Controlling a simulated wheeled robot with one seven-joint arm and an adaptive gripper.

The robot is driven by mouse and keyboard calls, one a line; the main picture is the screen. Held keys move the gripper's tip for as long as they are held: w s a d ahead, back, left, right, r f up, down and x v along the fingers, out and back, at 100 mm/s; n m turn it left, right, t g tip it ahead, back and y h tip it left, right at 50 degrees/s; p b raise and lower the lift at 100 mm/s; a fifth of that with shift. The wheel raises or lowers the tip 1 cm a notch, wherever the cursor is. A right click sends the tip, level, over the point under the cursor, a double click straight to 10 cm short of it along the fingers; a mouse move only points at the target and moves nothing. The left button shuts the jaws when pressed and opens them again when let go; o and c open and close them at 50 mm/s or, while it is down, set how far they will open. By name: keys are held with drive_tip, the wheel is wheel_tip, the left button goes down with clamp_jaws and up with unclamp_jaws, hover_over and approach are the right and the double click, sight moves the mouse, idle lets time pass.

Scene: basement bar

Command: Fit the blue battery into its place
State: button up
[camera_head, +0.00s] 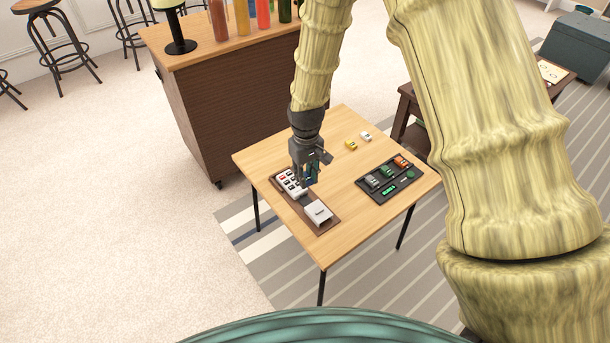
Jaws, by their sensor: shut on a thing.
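My gripper (308,180) is above the left part of the small wooden table, pointing down. It is shut on a small blue thing, which I take to be the blue battery (314,170); the dark fingers hide most of it. Just below and beside the fingers lies a brown board (331,227) carrying a white part with dark and red marks (288,180) and a white box (318,213). The gripper covers part of the board. I cannot tell whether the battery touches anything below it.
A dark tray (373,196) with grey, green and orange pieces lies on the right of the table (257,158). A yellow block (351,145) and a white block (366,136) lie at the back. A bar cabinet (230,110) with bottles stands behind.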

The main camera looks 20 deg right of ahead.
sight(308, 204)
drive_tip(key=shift+n, duration=0.7)
drive_tip(key=f, duration=0.2)
drive_tip(key=f+p, duration=0.1)
drive_tip(key=f, duration=0.1)
drive_tip(key=shift+w+d, duration=0.3)
drive_tip(key=shift+w, duration=0.05)
drive_tip(key=shift+f+b, duration=2.15)
drive_tip(key=shift+f, duration=0.9)
drive_tip(key=shift+s+f, duration=0.2)
drive_tip(key=shift+f, duration=0.2)
drive_tip(key=shift+o, duration=0.3)
drive_tip(key=shift+s+a+f+b, duration=0.1)
drive_tip(key=shift+s+f+b, duration=0.2)
drive_tip(key=shift+s+f, duration=0.25)
drive_tip(key=shift+w+f, duration=0.35)
drive_tip(key=shift+f, duration=0.15)
clamp_jaws()
drive_tip(key=shift+s+r, duration=0.1)
drive_tip(key=shift+r, duration=0.1)
drive_tip(key=shift+d+r+p, duration=0.25)
drive_tip(key=shift+r+p, duration=0.35)
drive_tip(key=shift+p, duration=0.45)
